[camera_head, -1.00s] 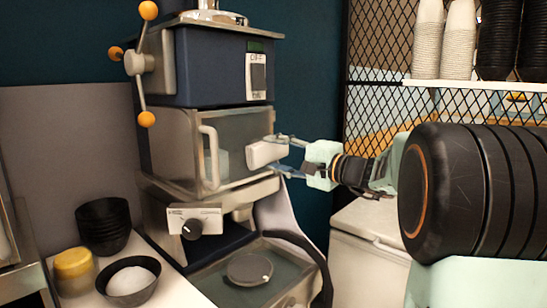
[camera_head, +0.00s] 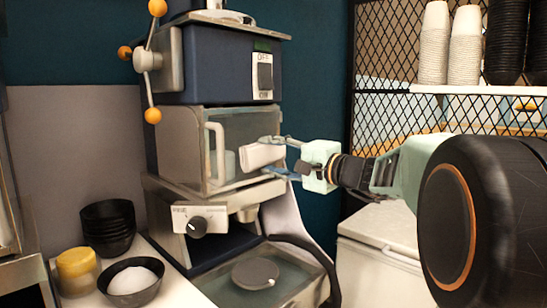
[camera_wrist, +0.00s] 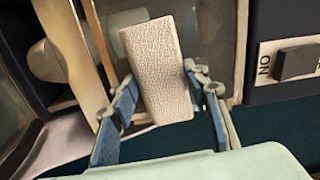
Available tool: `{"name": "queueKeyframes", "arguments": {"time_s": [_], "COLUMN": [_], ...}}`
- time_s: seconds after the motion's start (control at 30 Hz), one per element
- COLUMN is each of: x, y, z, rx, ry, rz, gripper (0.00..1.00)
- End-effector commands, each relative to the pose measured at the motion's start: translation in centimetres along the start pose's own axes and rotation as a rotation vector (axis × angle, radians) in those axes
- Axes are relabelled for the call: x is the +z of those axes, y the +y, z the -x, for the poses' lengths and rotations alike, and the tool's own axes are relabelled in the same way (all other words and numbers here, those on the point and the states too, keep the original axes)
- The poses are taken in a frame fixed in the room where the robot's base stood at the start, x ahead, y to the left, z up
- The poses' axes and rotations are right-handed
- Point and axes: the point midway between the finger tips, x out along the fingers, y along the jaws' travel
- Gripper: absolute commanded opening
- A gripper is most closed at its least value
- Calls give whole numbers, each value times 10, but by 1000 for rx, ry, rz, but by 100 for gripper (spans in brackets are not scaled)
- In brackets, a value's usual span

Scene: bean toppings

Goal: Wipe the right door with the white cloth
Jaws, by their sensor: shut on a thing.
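The white cloth (camera_head: 260,156) is a folded, textured block. It also fills the middle of the wrist view (camera_wrist: 158,70). My gripper (camera_head: 273,157) is shut on it, with one blue finger on each side (camera_wrist: 162,118). The right door (camera_head: 248,127) is a see-through panel on the machine's front, with a pale upright handle (camera_head: 217,155) at its left. The cloth is in front of the door's right part, right of the handle. I cannot tell whether it touches the panel. The cloth hides part of the door.
A switch box (camera_head: 264,77) sits above the door, and a knob panel (camera_head: 197,224) below it. Black bowls (camera_head: 107,228), a yellow-lidded jar (camera_head: 77,270) and a bowl with white contents (camera_head: 133,283) stand at lower left. A shelf of cups (camera_head: 464,50) is at upper right.

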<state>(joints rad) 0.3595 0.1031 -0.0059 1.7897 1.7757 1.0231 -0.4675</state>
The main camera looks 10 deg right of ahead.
Motion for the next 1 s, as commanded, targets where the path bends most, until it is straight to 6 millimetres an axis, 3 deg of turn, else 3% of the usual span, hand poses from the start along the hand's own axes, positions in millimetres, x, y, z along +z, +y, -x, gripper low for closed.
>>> {"name": "queueKeyframes", "arguments": {"time_s": [0.6,1.0], "x": [1,1], "y": [0,0], "z": [55,59], "rx": [-2,-1], "ry": [-3,-3], "rz": [2,1], "gripper": [23,23]}}
